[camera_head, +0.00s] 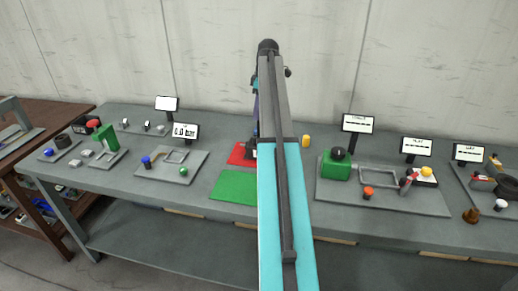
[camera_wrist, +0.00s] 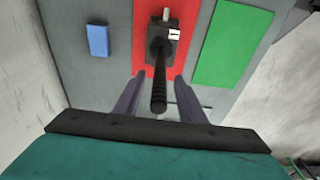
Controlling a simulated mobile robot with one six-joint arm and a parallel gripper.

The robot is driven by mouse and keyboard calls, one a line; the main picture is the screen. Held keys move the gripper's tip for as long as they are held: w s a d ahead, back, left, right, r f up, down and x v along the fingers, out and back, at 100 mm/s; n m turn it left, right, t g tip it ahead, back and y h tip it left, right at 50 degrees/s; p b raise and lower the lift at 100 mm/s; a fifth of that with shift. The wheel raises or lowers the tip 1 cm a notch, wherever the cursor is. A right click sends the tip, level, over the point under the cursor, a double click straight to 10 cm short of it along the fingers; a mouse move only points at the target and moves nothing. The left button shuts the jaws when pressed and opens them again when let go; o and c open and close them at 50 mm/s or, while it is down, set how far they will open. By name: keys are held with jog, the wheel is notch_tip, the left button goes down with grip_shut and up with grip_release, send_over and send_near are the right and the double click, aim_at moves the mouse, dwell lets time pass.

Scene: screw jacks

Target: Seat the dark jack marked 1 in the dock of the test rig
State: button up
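In the wrist view a dark jack (camera_wrist: 165,45) with a long dark ribbed rod sits on a red mat (camera_wrist: 146,18). A small white label shows on it; its number is too small to read. My gripper (camera_wrist: 158,82) is open, its two fingers apart on either side of the rod and touching nothing that I can see. In the head view the red mat (camera_head: 237,156) is partly hidden by my arm. I cannot tell if this is the test rig.
A green mat (camera_head: 232,187) lies beside the red mat. A blue block (camera_wrist: 98,40) is on the red mat's other side. A yellow cylinder (camera_head: 306,141) stands right of my arm. Another plate (camera_head: 340,199) at right holds a green block (camera_head: 336,168) and a frame (camera_head: 378,167).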

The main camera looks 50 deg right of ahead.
grip_shut()
dwell(1.4)
jog(key=shift+r, duration=0.15)
